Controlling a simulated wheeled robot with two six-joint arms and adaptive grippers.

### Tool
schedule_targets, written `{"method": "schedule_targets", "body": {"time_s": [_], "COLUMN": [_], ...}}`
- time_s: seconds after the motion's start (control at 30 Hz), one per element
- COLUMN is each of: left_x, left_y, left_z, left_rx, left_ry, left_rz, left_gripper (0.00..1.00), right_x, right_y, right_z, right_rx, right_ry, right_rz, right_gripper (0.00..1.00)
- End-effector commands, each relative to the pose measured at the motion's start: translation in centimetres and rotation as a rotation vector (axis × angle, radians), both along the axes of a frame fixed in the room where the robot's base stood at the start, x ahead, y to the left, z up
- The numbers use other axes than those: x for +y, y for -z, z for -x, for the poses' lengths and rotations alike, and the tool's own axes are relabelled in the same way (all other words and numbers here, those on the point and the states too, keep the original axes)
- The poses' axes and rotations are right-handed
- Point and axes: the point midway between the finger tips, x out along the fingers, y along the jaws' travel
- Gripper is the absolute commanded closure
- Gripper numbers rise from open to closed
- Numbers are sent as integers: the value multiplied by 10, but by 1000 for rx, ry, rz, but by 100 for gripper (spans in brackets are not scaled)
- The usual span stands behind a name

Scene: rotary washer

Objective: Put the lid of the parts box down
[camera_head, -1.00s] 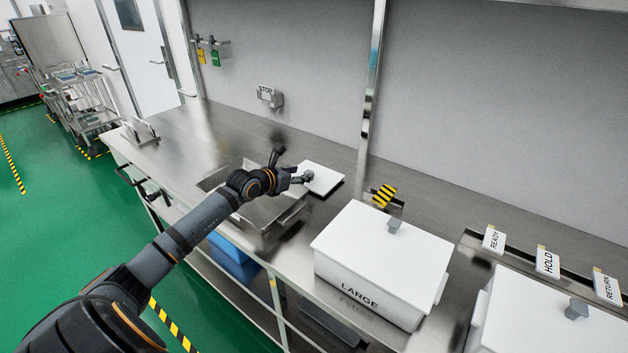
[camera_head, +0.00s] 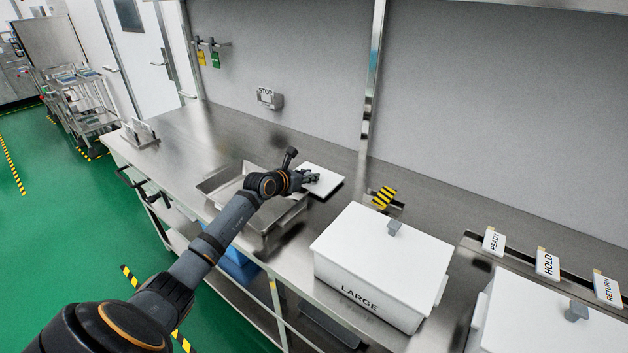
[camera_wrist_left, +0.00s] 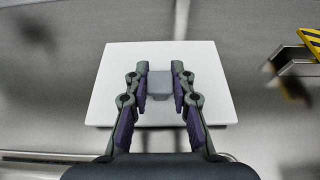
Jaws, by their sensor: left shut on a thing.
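The lid of the parts box is a flat white square plate (camera_head: 325,177) with a small grey knob (camera_wrist_left: 160,84). In the head view it is at or just above the steel counter, right of the sink basin; I cannot tell whether it touches. My left gripper (camera_head: 312,177) is over the lid with its fingers closed on the knob; in the wrist view the two fingertips (camera_wrist_left: 160,80) flank the knob. The lid fills the middle of that view. My right gripper is not in view.
A white box marked LARGE (camera_head: 382,262) with its own lid stands right of the lid. Another white box (camera_head: 545,315) is at lower right. A steel sink basin (camera_head: 225,185) lies left of the gripper. A black-and-yellow striped block (camera_head: 384,197) stands behind the LARGE box.

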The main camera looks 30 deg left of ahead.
Motion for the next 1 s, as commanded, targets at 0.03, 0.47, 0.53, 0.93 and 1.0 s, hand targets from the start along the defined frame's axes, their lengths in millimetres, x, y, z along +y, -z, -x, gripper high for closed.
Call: {"method": "schedule_targets", "body": {"time_s": [0.03,0.47,0.53,0.93,1.0], "left_x": [0,1,1,18,23], "left_y": [0,-8,-16,-91,-94], "left_z": [0,0,0,55,62], "left_rx": [0,-2,-2,6,4], "left_ry": [0,0,1,-6,-13], "left_rz": [0,-3,-4,-17,-19], "left_gripper": [99,100,100,100,100], "right_x": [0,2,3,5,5], "right_y": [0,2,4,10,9], "right_z": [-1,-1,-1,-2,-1], "right_rx": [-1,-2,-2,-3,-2], "right_ry": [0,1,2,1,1], "right_rz": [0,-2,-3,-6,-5], "right_gripper": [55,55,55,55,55]}}
